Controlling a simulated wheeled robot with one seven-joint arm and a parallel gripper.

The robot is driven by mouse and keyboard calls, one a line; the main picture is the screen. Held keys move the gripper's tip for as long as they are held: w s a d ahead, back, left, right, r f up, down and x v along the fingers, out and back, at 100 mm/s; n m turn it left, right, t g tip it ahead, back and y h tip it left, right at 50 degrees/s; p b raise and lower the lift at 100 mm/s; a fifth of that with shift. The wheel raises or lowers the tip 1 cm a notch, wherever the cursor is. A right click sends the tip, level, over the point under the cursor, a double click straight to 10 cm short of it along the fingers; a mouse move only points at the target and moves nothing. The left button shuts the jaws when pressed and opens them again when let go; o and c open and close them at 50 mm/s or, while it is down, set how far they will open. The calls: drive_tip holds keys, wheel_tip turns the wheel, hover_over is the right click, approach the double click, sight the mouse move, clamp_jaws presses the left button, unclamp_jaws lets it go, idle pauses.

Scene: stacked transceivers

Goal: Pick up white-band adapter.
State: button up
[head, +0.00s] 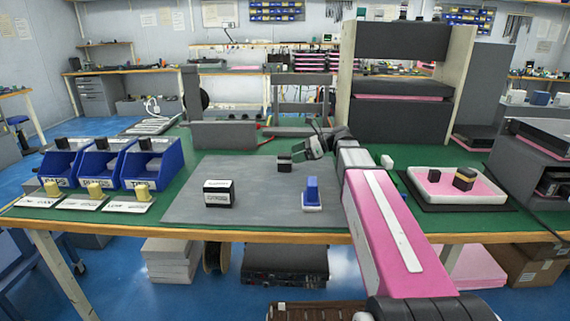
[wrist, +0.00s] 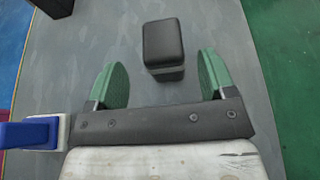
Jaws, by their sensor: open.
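A small black block (head: 284,164) stands on the grey mat, left of my gripper (head: 306,150) in the head view. In the wrist view the block (wrist: 163,42) has a dark rounded top on a slightly different lower part, like a stack of two. A pale line shows near its middle in the head view, but I cannot tell if it is a white band. My gripper is open, and its green fingers (wrist: 163,72) are apart and empty, with the block ahead between their tips. A larger black box with a white label (head: 219,193) stands at the mat's front left.
A blue piece on a white base (head: 312,193) stands near the mat's front edge. Blue bins (head: 153,163) with labelled cards line the left. The mat's middle is clear.

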sight(285, 157)
drive_tip(key=shift+f+x, duration=0.2)
drive_tip(key=shift+x, duration=2.55)
drive_tip(key=shift+w+d, duration=0.1)
drive_tip(key=shift+w, duration=0.1)
drive_tip(key=shift+c, duration=0.3)
drive_tip(key=c, duration=1)
drive_tip(key=shift+r, duration=0.2)
